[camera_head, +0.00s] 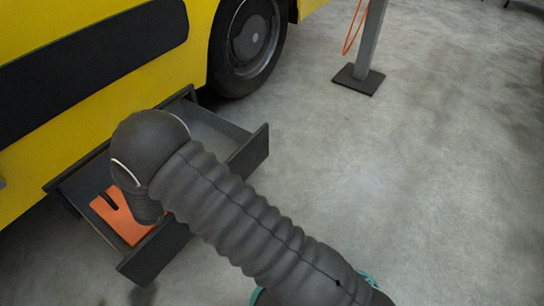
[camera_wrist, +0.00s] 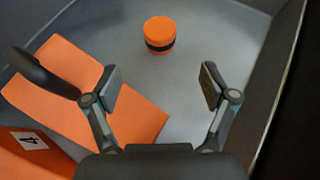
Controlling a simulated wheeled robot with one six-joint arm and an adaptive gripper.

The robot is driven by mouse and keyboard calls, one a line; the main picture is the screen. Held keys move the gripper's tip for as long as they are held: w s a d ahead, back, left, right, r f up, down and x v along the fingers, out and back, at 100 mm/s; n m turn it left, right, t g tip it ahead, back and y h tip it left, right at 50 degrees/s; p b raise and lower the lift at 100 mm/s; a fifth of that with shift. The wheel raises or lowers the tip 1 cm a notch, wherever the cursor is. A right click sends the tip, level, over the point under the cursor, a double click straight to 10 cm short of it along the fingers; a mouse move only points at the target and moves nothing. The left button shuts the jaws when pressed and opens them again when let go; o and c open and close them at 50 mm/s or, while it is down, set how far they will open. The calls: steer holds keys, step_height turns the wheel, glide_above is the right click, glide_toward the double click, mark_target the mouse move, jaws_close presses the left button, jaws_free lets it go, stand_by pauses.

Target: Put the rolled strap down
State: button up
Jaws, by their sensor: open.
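The rolled strap (camera_wrist: 160,34), an orange roll with a black band, stands upright on the grey drawer floor in the wrist view. My gripper (camera_wrist: 162,84) is open and empty, its two fingers spread wide. The strap is beyond the fingertips, about midway between them in the picture, and apart from them. In the head view my arm covers the gripper, and I cannot make out the strap there.
The open drawer (camera_head: 250,155) juts from the yellow vehicle (camera_head: 60,125). A grey post (camera_head: 369,45) stands on clear floor.

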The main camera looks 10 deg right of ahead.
steer(key=w+d+r+m+g+h, duration=0.3)
steer(key=d+r+m, duration=0.5)
steer(key=d+r, duration=0.65)
steer(key=s+d+r+m+g+h, duration=0.1)
steer(key=s+d+r+m, duration=0.1)
steer(key=d+r+m, duration=0.35)
steer(key=s+d+r+m+g+h, duration=0.1)
steer(key=s+d+r+m, duration=0.2)
steer(key=d, duration=0.6)
steer(key=s+d+r+m+g+y, duration=0.25)
steer(key=s+d+r+m, duration=0.45)
steer(key=s+d+m, duration=0.35)
steer(key=s+d+r+m+y, duration=0.1)
steer(key=s+m+y, duration=0.1)
steer(key=s, duration=0.5)
steer(key=s+r+m+y, duration=0.2)
steer(key=s+m, duration=0.3)
steer(key=s, duration=0.3)
steer(key=shift+d+m+t, duration=0.3)
steer(key=shift+d+t, duration=0.05)
steer(key=shift+t, duration=0.1)
steer(key=shift+c, duration=0.2)
